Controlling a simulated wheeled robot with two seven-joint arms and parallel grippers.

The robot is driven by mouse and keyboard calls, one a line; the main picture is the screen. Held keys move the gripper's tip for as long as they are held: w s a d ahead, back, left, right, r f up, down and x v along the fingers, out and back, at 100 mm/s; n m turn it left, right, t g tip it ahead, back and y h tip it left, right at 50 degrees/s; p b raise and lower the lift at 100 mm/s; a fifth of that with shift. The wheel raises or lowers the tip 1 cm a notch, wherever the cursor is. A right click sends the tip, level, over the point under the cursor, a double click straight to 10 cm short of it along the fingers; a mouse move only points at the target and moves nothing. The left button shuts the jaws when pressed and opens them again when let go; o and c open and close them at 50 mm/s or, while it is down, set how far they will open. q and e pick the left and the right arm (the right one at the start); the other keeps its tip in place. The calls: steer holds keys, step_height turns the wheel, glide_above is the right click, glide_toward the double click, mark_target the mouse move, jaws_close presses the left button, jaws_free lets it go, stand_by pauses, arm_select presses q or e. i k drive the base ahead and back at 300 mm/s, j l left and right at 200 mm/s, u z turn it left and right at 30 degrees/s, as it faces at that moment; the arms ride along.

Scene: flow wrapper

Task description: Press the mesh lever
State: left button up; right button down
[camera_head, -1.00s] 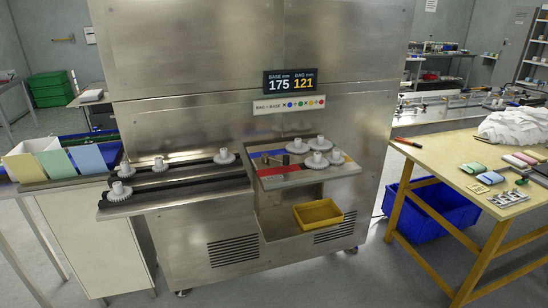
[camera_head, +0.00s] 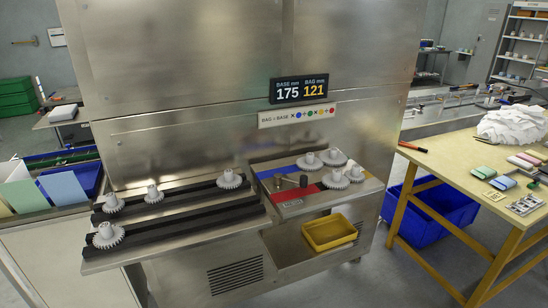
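The flow wrapper (camera_head: 190,150) is a large brushed-steel machine in the middle of the view. On its right-hand shelf a small lever with a dark upright knob (camera_head: 303,181) stands between a blue patch (camera_head: 277,172) and a red patch (camera_head: 297,193). I take this for the mesh lever, but no label on it is readable. White gears (camera_head: 335,180) stand close beside it on the right. Neither of my grippers is in view, and nothing touches the lever.
More white gears (camera_head: 107,236) sit on two dark rails at the left. A display (camera_head: 299,90) reads 175 and 121, above a strip of coloured symbols (camera_head: 297,114). A yellow bin (camera_head: 329,232) sits below the shelf. A wooden table (camera_head: 465,175) stands right, with a blue crate (camera_head: 432,204) beneath.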

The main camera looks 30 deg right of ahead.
mark_target(279, 177)
steer(key=i+l+u, duration=0.2)
steer(key=l, duration=0.15)
steer(key=i+l+u, duration=0.15)
steer(key=l, duration=0.2)
steer(key=i+l+u, duration=0.2)
steer(key=l, duration=0.15)
